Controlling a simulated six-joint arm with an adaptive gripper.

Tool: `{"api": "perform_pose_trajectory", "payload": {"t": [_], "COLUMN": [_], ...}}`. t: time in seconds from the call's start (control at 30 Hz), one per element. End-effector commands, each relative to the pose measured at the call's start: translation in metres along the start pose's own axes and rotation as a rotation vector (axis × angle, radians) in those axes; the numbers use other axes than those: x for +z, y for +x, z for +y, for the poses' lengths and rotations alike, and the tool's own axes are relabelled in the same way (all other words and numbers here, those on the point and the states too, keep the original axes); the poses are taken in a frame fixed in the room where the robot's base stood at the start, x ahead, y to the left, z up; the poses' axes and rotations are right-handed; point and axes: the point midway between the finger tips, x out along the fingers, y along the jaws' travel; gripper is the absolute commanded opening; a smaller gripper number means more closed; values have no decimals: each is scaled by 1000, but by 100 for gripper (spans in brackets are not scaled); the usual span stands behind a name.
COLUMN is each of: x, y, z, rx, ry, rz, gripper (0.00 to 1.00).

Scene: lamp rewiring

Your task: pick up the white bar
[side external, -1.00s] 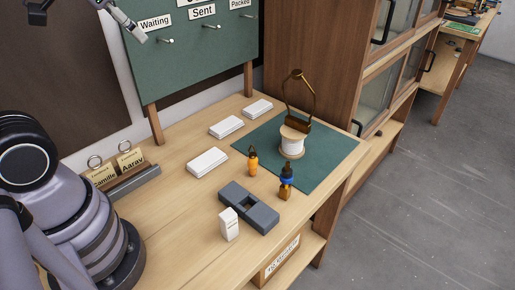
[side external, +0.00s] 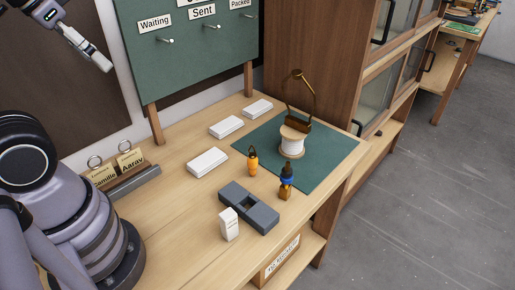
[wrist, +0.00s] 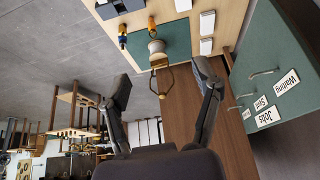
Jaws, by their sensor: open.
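Several white pieces could be the white bar, and I cannot tell which is meant. Three flat white bars lie on the wooden table in the side view: a near one (side external: 207,162), a middle one (side external: 226,127) and a far one (side external: 258,108). They also show at the top of the wrist view, one of them at the right (wrist: 207,22). A small white block (side external: 229,225) stands upright beside a grey slotted block (side external: 248,207). My gripper (side external: 101,61) is open and empty, high above the table at upper left. Its spread fingers show in the wrist view (wrist: 161,75).
A green board with hooks (side external: 190,50) stands behind the table. A card holder (side external: 130,182) is near my base.

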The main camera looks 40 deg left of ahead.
Motion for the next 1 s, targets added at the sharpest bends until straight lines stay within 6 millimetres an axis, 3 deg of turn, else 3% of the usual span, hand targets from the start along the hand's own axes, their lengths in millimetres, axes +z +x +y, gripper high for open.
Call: {"api": "perform_pose_trajectory", "payload": {"t": [0.3,0.47,0.77,1.0], "x": [-1,-10,-32,-35], "y": [2,19,96,173], "z": [0,3,11,11], "rx": [2,33,188,354], "ry": [-6,-72,-362,-646], "rz": [-14,-158,-647,-1003], "gripper": [67,67,67,67]}}
